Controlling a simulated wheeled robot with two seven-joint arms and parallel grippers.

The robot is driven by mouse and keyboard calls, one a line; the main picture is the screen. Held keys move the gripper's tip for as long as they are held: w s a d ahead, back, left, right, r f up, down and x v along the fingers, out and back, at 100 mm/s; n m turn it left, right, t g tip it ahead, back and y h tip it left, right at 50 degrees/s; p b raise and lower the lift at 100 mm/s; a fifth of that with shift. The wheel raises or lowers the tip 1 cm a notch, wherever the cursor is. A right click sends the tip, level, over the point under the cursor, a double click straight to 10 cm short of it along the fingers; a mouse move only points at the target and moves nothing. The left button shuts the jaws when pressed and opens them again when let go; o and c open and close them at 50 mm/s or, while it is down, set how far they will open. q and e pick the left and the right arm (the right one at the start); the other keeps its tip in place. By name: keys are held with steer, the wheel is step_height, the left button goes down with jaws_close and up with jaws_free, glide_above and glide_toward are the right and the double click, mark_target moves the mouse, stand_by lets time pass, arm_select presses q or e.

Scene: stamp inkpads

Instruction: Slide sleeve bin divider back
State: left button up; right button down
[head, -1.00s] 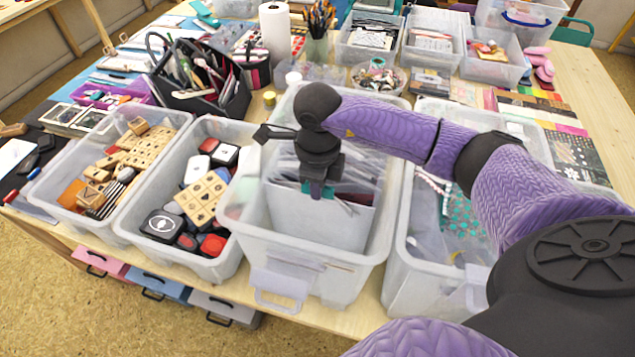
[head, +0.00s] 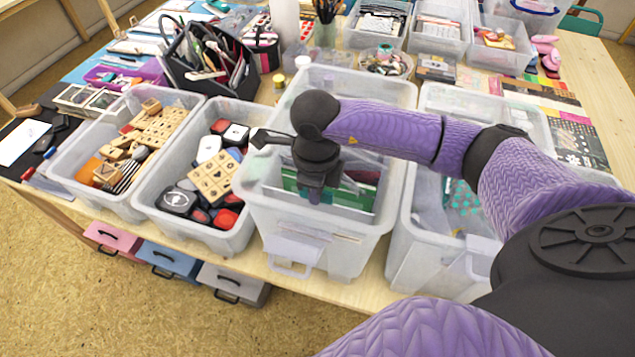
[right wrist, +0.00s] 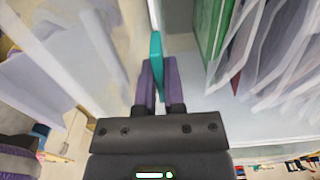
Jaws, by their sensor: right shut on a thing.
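The sleeve bin (head: 378,222) is the clear plastic bin at the front middle of the table. My right gripper (head: 314,196) reaches down into it, close to its front wall. In the right wrist view its purple fingers (right wrist: 156,84) are shut on a thin teal upright piece (right wrist: 156,50), which I take for the divider's grip. The divider's panel is mostly hidden in the head view by the gripper and the bin's front. A green sheet (head: 356,198) shows beside the gripper. Clear sleeves (right wrist: 262,55) stand to the right in the wrist view, apart from the fingers. My left gripper is not in view.
A bin of black and red inkpads (head: 148,200) and a bin of wooden stamps (head: 75,170) stand to the left. Another clear bin (head: 410,265) stands close on the right. My right arm crosses above it. The sleeve bin's walls close in around the gripper.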

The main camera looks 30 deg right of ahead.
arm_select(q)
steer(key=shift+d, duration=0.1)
arm_select(e)
steer(key=c, duration=0.8)
jaws_free()
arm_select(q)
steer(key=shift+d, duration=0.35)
arm_select(e)
steer(key=shift+o, duration=0.4)
step_height(320, 180, up, 10)
steer(key=shift+p, duration=0.65)
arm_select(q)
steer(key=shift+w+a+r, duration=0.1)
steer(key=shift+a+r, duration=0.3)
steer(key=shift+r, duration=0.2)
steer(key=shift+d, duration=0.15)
arm_select(e)
steer(key=shift+f, duration=0.1)
